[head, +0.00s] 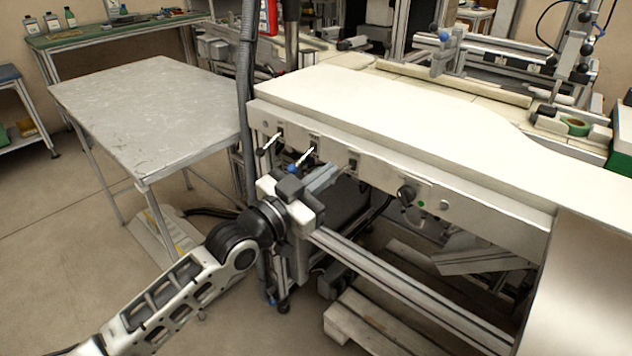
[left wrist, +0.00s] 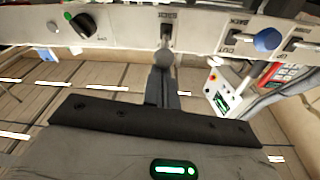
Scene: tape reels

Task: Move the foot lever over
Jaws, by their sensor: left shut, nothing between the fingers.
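Three small levers stick out of the front panel (head: 390,190) of the white-topped bench. The left one (head: 268,144) has a dark knob, the middle one (head: 304,156) a blue knob, which also shows in the left wrist view (left wrist: 267,39). The third lever has a grey ball knob (left wrist: 165,57). My right gripper is out of view.
A black rotary knob (head: 406,193) is right of the levers on the panel. A grey metal table (head: 150,105) stands left, with a dark vertical post (head: 246,80) between it and the bench. A frame rail (head: 400,285) and wooden pallet (head: 370,325) lie below the panel.

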